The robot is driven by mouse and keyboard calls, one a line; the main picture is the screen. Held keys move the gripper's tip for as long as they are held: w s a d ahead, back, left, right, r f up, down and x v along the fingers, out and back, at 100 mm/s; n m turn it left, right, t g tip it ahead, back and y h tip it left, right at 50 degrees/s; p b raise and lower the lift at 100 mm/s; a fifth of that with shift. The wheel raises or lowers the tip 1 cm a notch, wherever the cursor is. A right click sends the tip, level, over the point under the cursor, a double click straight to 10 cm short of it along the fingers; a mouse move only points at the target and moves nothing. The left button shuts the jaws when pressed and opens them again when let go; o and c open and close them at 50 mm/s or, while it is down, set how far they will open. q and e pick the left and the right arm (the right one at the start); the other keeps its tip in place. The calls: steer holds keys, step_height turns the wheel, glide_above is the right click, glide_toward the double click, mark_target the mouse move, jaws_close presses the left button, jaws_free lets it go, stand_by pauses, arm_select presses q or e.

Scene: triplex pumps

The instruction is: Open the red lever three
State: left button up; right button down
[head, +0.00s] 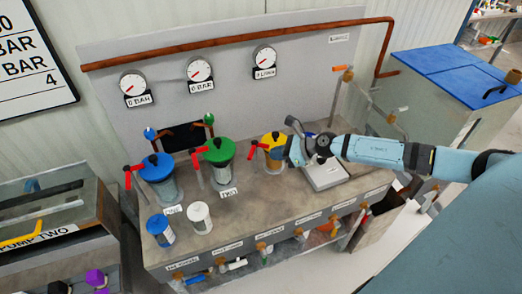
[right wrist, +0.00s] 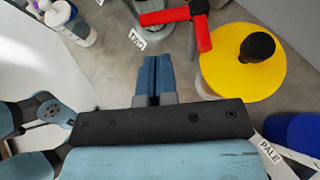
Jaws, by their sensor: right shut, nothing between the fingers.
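A red lever (head: 258,149) stands beside the canister with the yellow lid (head: 272,139), the rightmost of three canisters on the bench. In the right wrist view the red lever (right wrist: 178,15) has a bent shape and sits at the top, left of the yellow lid (right wrist: 243,62) with its black knob. My right gripper (head: 290,151) is just right of the yellow lid in the head view. Its blue fingers (right wrist: 152,62) are shut, empty and apart from the lever, pointing towards it. My left gripper is not in view.
Other red levers stand by the blue-lidded canister (head: 157,169) and the green-lidded canister (head: 219,151). Three gauges (head: 200,70) hang on the back panel. White (head: 199,217) and blue (head: 160,230) jars stand at the bench's front left. A grey box (head: 325,175) lies below my right arm.

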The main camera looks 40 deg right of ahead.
steer(key=x, duration=0.2)
steer(key=r+p+x, duration=0.1)
steer(key=x, duration=0.2)
steer(key=shift+w+a+f, duration=0.1)
steer(key=shift+w+a, duration=0.15)
